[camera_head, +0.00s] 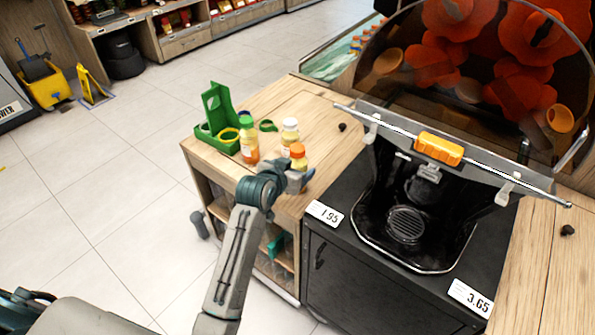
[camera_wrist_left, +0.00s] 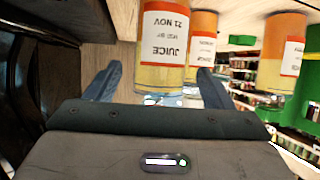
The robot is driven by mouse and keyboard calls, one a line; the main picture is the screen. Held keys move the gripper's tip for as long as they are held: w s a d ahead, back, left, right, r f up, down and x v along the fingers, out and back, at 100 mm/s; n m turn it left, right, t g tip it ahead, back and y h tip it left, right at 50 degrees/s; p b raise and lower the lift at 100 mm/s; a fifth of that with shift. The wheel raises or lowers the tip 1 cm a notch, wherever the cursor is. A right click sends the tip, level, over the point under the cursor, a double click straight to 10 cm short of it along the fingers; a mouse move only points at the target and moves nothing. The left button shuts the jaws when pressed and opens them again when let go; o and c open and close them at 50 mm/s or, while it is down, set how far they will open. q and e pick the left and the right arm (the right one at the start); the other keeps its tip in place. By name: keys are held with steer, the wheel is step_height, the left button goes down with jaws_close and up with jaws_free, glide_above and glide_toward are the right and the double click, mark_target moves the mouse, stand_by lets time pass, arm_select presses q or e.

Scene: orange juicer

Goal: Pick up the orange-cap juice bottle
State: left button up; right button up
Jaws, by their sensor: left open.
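The orange-cap juice bottle (camera_head: 298,159) stands near the front edge of the wooden counter, left of the juicer. My left gripper (camera_head: 297,180) is at it, low on its near side, and hides its lower part. In the left wrist view a bottle with a white and orange label (camera_wrist_left: 164,45) stands just ahead, between the two spread fingers of my open left gripper (camera_wrist_left: 158,85). Its cap is out of that picture. I cannot tell whether the fingers touch it. My right gripper is not in view.
A white-cap bottle (camera_head: 289,134) stands right behind, and a green-cap bottle (camera_head: 249,142) to the left beside a green holder (camera_head: 216,108). The black juicer (camera_head: 407,222) with its price tags is close on the right. Some counter behind the bottles is clear.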

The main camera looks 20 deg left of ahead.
mark_target(294, 158)
arm_select(q)
steer(key=shift+w+d+f, duration=0.15)
steer(key=shift+w+f, duration=0.1)
steer(key=shift+w, duration=0.4)
steer(key=shift+w+f, duration=0.3)
steer(key=shift+w, duration=0.2)
steer(key=c, duration=1.3)
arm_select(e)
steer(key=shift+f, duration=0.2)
arm_select(q)
steer(key=shift+r, duration=0.1)
